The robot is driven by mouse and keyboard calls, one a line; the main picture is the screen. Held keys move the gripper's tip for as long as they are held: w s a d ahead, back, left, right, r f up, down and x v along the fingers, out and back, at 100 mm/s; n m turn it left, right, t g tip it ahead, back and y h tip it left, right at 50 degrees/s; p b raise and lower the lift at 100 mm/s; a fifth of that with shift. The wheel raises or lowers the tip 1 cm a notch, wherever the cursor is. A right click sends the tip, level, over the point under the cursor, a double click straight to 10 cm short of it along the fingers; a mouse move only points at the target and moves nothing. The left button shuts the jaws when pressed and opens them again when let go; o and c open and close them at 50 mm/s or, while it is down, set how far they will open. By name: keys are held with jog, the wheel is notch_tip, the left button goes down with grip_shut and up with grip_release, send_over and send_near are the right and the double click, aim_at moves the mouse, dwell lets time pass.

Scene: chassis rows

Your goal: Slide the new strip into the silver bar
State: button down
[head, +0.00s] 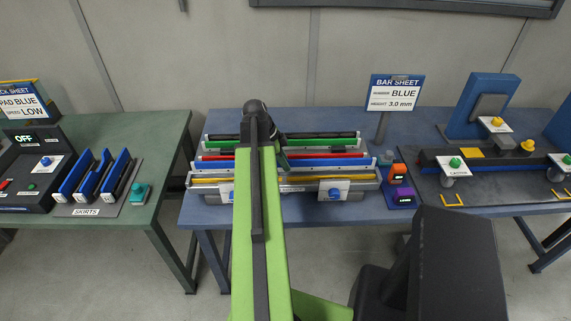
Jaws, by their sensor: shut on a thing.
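The silver bar (300,188) lies along the front of the middle blue table, with a yellow line along its top and white plates with blue knobs (335,193) on its front. Behind it lie long strips: a blue strip (330,162), a red strip (310,155) and a green strip (320,142), with a black one at the back. My gripper (278,137) is over these strips, mostly hidden by my green arm. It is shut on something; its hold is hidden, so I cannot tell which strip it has.
A sign (393,93) reads rubber BLUE, height 3.0 mm. Orange (398,170) and purple (401,197) devices stand right of the bar. A station with clamps (455,163) is at right. A green table (155,140) with a skirts rack (97,180) is at left.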

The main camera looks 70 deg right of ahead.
jog(key=shift+f+b, duration=1.05)
dwell(0.6)
jog(key=shift+f, duration=0.3)
jog(key=c, duration=1.4)
grip_release()
jog(key=p+v, duration=1.5)
jog(key=v, duration=0.2)
jog(key=shift+r+p, duration=0.25)
jog(key=shift+p, duration=0.05)
jog(key=shift+a, duration=0.1)
